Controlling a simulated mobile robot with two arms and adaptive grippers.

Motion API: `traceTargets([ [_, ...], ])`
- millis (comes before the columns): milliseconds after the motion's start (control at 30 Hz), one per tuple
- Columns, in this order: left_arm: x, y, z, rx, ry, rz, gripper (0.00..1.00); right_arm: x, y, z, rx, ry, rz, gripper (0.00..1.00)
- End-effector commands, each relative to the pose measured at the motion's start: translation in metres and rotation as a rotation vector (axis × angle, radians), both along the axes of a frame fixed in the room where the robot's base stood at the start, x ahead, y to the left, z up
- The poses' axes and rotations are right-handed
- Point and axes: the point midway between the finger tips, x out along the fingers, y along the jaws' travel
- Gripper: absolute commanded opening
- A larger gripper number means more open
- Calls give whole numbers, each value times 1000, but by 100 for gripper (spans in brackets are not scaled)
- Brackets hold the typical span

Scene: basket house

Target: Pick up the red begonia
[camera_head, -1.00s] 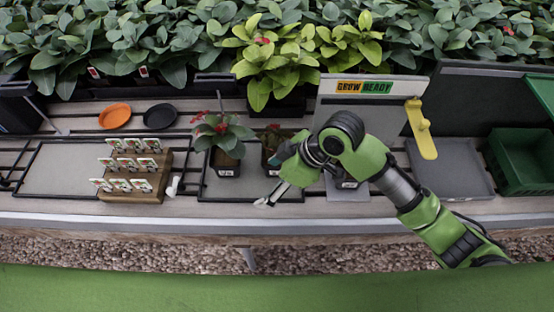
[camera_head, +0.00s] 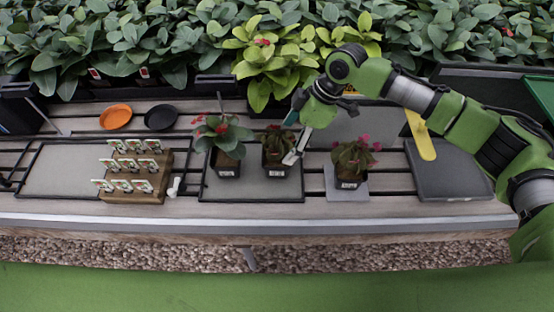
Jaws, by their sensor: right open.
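Three small potted plants stand on the slatted bench. The left plant (camera_head: 222,135) has broad green leaves and small red flowers. The middle plant (camera_head: 275,142) has dark reddish-green leaves, and its right side is partly hidden by my gripper. The right plant (camera_head: 350,158) has dark leaves and pinkish-red flowers. I cannot tell for certain which is the red begonia. My right gripper (camera_head: 292,148) is open at the right side of the middle plant, with a pale fingertip low beside its pot; I cannot tell whether they touch. My left gripper is not in view.
A wooden rack (camera_head: 138,188) with several plant labels stands at left, a small white object (camera_head: 174,187) beside it. Orange (camera_head: 116,116) and black (camera_head: 160,117) saucers lie behind. Dense foliage lines the back. A yellow tool (camera_head: 421,135) and grey tray (camera_head: 450,170) are at right.

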Motion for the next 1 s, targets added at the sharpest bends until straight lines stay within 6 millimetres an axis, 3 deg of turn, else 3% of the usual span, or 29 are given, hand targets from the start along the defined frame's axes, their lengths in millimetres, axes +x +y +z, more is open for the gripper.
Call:
traceTargets([
  [100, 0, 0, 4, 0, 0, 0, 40, 0, 8, -18, 0, 3, -1, 78],
  [367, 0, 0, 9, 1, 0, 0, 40, -1, 16, -35, 0, 1, 0, 78],
  [633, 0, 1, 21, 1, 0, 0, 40, -1, 32, -70, -1, 1, -1, 78],
  [933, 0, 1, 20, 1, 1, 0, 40, -1, 34, -78, 0, -1, -1, 78],
  [1000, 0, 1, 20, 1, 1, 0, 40, -1, 34, -78, 0, -1, -1, 62],
])
